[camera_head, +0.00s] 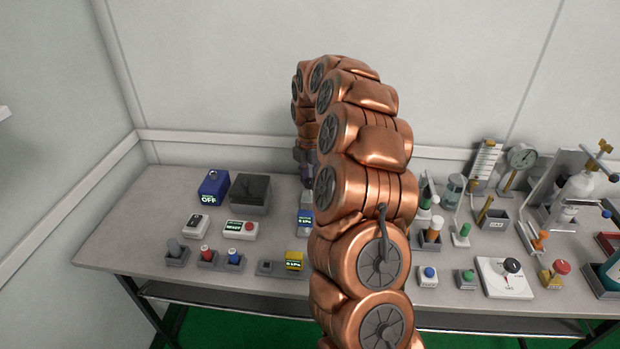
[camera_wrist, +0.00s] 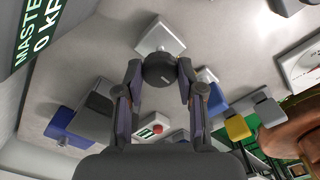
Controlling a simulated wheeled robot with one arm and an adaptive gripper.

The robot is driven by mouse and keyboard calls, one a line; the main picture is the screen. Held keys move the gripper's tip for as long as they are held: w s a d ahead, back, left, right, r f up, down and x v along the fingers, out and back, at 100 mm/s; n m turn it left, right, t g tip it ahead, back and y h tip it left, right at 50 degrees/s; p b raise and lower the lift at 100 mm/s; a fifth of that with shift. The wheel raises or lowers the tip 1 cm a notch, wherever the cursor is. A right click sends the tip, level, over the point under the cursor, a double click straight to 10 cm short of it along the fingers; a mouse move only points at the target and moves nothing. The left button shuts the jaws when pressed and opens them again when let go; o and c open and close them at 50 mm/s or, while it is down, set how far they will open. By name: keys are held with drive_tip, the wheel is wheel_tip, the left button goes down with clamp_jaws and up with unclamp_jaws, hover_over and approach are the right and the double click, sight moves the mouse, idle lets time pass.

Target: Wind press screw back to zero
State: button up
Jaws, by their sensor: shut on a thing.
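A dark round knob (camera_wrist: 160,66), apparently the press screw's, stands over a pale square base (camera_wrist: 158,37) in the wrist view. My gripper (camera_wrist: 160,76) has its two fingers closed on opposite sides of the knob. A dark display (camera_wrist: 36,30) at the upper left of the wrist view shows part of "MASTER" and "0 kP" in pale letters. In the head view my copper arm hides the knob and fingers; only dark wrist parts show behind it. A blue-faced gauge (camera_head: 305,221) stands just left of my arm.
A blue box marked OFF (camera_head: 212,188) and a dark open bin (camera_head: 250,194) stand at the back left. A READY box (camera_head: 240,230) and a yellow display (camera_head: 294,260) are nearer. A white dial plate (camera_head: 503,281) and several small testers crowd the right. The bench's front left corner is clear.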

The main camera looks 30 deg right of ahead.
sight(310, 180)
drive_tip(key=shift+f, duration=0.1)
drive_tip(key=o, duration=1.2)
drive_tip(key=shift+c, duration=0.2)
wheel_tip(310, 180, up, 12)
drive_tip(key=shift+a, duration=0.1)
